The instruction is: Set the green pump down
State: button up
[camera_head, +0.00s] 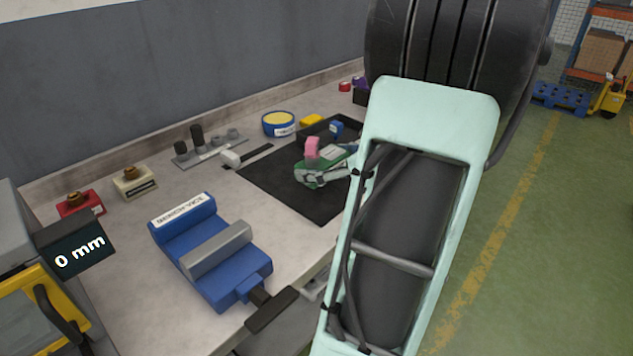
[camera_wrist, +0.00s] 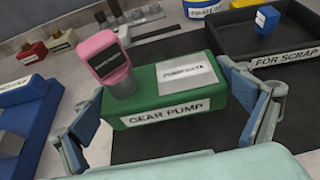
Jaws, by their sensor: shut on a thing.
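The green pump (camera_wrist: 165,104), labelled "GEAR PUMP", is upright between the two fingers of my gripper (camera_wrist: 168,98) in the wrist view. It has a pink tag (camera_wrist: 102,55) on a grey post and a white data plate (camera_wrist: 187,74) on top. My gripper is shut on the pump from its sides. In the head view the pump (camera_head: 338,158) is over the black mat (camera_head: 270,180), partly hidden by my arm and fingers. I cannot tell whether its underside touches the mat.
A black tray (camera_wrist: 285,61) marked "FOR SCRAP", with a blue piece in it, stands right behind the pump. A blue bench vise (camera_head: 215,255) is at the front left. A blue and yellow tin (camera_head: 280,125) stands behind the mat. The mat's left part is bare.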

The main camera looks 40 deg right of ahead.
aim_at(324, 185)
jog(key=shift+w+d+f+b, duration=0.3)
jog(key=shift+d+f, duration=0.1)
jog(key=shift+f, duration=0.1)
jog(key=f+b, duration=0.3)
jog(key=shift+w+d+f, duration=0.2)
jog(key=shift+f, duration=0.05)
jog(key=shift+f, duration=0.15)
jog(key=o, duration=1.4)
jog(key=shift+o, duration=0.2)
